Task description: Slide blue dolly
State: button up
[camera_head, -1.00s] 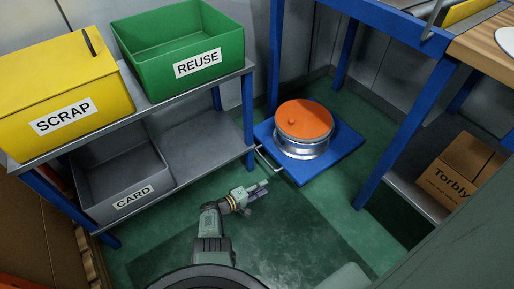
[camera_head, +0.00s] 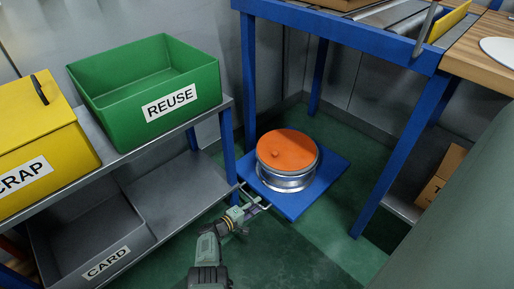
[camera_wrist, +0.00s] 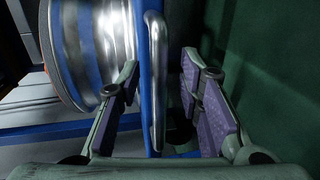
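The blue dolly (camera_head: 325,172) is a flat square platform on the floor under the blue-framed bench. It carries a metal wheel (camera_head: 288,182) topped with an orange disc (camera_head: 287,150). A bare metal handle (camera_head: 266,207) sticks out from its near left edge. My gripper (camera_head: 256,204) is at this handle. In the wrist view, the handle (camera_wrist: 157,50) runs upright between the two parted fingers of my gripper (camera_wrist: 160,72), with a visible gap on the right finger's side. Whether the left finger touches the dolly's edge (camera_wrist: 147,85) cannot be told.
A grey shelf unit (camera_head: 170,195) stands left of my arm, its blue post (camera_head: 228,145) close to the handle. It holds a green REUSE box (camera_head: 150,95), a yellow SCRAP box (camera_head: 45,140) and a grey CARD bin (camera_head: 90,240). Green floor (camera_head: 290,250) is clear in front of the dolly.

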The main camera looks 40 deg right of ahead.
jog(key=shift+x, duration=0.75)
jog(key=shift+w, duration=0.1)
jog(key=shift+c, duration=0.4)
grip_shut()
